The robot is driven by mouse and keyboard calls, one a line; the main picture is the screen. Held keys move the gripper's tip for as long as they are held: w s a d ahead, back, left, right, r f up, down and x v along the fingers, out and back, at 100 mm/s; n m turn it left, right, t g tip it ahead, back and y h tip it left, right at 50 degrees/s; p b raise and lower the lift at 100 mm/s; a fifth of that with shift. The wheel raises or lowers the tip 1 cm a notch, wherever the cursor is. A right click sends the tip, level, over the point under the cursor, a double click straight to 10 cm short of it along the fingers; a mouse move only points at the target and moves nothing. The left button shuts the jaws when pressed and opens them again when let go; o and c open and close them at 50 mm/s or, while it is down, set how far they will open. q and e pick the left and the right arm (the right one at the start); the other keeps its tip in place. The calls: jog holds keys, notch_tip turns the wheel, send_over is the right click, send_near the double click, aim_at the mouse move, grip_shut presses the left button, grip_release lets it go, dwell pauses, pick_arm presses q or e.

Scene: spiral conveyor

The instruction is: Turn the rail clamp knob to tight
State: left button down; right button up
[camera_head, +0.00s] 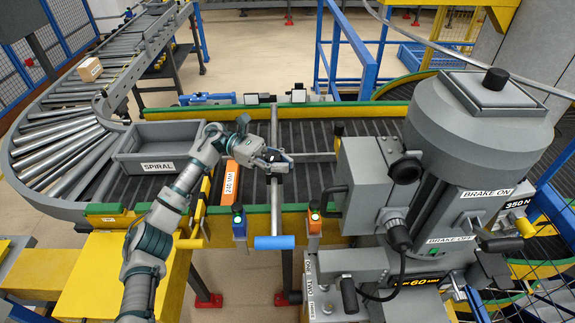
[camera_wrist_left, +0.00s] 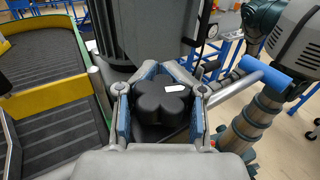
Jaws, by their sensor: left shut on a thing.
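The rail clamp knob (camera_wrist_left: 164,99) is black and lobed, with a short white mark on its top right side. In the wrist view it sits between the two blue-padded fingers of my left gripper (camera_head: 272,160), which are shut on it from both sides. In the head view the gripper is at the grey rail (camera_head: 276,205) that crosses the conveyor, and it mostly hides the knob. My left arm reaches in from the lower left. My right gripper is not in either view.
An orange labelled block (camera_head: 230,183) is close beside the gripper. A blue handle (camera_head: 274,243) ends the rail. A large grey machine (camera_head: 478,118) stands at the right.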

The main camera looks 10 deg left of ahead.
pick_arm(q)
jog(key=shift+w+a+r, duration=0.15)
jog(key=shift+a+r, duration=0.15)
jog(key=shift+r, duration=0.15)
jog(key=c, duration=1.1)
grip_release()
jog(key=shift+o, duration=0.2)
jog(key=shift+w+a+f, duration=0.1)
jog(key=shift+a+f, duration=0.2)
jog(key=shift+a, duration=0.05)
jog(key=shift+w+a, duration=0.15)
jog(key=shift+a, duration=0.4)
jog(key=v, duration=1.1)
jog(key=shift+d, duration=0.15)
